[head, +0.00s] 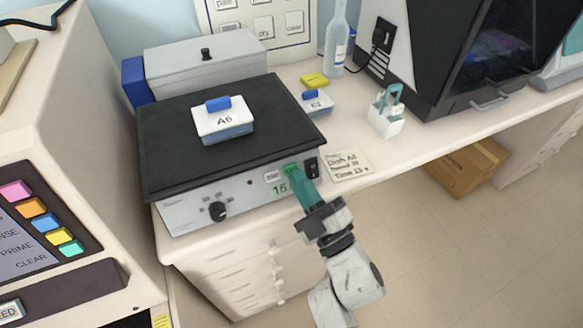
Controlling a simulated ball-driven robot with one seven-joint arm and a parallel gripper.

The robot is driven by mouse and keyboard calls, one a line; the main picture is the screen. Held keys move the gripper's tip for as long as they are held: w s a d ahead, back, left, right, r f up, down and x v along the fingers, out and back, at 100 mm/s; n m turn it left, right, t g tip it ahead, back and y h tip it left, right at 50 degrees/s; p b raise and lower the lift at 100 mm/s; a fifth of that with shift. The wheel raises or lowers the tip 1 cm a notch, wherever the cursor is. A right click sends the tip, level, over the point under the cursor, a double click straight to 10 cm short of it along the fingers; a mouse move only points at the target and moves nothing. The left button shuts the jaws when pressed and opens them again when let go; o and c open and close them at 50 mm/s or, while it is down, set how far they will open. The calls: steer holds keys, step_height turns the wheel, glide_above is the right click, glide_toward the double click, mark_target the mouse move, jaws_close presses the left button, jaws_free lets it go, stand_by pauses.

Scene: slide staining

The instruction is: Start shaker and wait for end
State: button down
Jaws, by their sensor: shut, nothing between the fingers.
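The shaker (165,160) stands on the bench with a black platform on top and a pale front panel. A white dish box labelled A6 or A8 (222,122), with a blue handle, sits on the platform. The panel has a black knob (218,211), a small red dot, a pale button, a green button (291,169) and a black switch (312,167).
A handwritten note (348,165) lies right of the shaker. Behind it are a second labelled dish (317,104), a yellow block (315,80), a bottle (337,45) and a grey lidded box (205,62). A white holder (386,120) stands further right. A cardboard box (467,167) is on the floor.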

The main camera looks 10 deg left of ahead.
steer(key=shift+f, duration=0.1)
stand_by(0.7)
steer(key=shift+w+a+b, duration=0.2)
steer(key=shift+w+b, duration=0.15)
steer(key=shift+b, duration=0.05)
